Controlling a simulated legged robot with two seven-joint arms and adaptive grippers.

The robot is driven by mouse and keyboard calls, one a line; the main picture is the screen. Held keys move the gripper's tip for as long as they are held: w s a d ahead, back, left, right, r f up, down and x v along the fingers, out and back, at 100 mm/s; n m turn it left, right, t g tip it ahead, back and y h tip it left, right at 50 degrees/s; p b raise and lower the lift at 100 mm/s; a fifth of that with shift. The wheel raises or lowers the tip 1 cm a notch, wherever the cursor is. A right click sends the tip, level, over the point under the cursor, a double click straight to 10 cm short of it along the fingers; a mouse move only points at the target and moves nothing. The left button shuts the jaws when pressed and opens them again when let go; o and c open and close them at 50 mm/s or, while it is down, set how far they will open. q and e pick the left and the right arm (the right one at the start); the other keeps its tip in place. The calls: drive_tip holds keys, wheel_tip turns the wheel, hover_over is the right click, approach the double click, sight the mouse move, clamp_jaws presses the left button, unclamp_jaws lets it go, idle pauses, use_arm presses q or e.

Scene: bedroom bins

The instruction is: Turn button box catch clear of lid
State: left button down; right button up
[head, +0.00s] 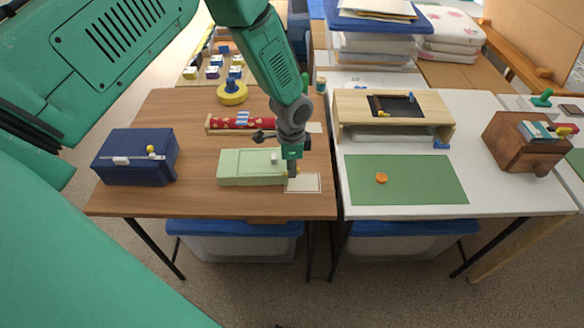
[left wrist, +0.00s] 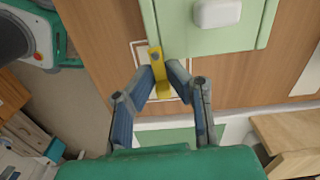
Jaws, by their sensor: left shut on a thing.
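The pale green box (head: 250,168), which fits the button box, lies flat near the front edge of the brown table. It has a white knob (left wrist: 217,13) on its lid. A small yellow catch (left wrist: 157,62) sits at the box's right end in the head view. In the left wrist view, one end of the catch is at the box edge and its length points away from the box. My left gripper (head: 291,172) reaches down at that end. Its fingertips (left wrist: 163,76) are shut on the catch, one on each side. My right gripper is not in view.
A white-bordered card (head: 308,183) lies beside the box. A navy box (head: 137,158) stands to the left. A red patterned roll (head: 228,124) lies behind. The white table (head: 500,191) with a green mat (head: 420,180) adjoins on the right.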

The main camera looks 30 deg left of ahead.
use_arm(q)
drive_tip(key=c, duration=1.6)
unclamp_jaws()
drive_tip(key=shift+r, duration=0.2)
wheel_tip(320, 180, up, 12)
drive_tip(key=shift+f, duration=0.25)
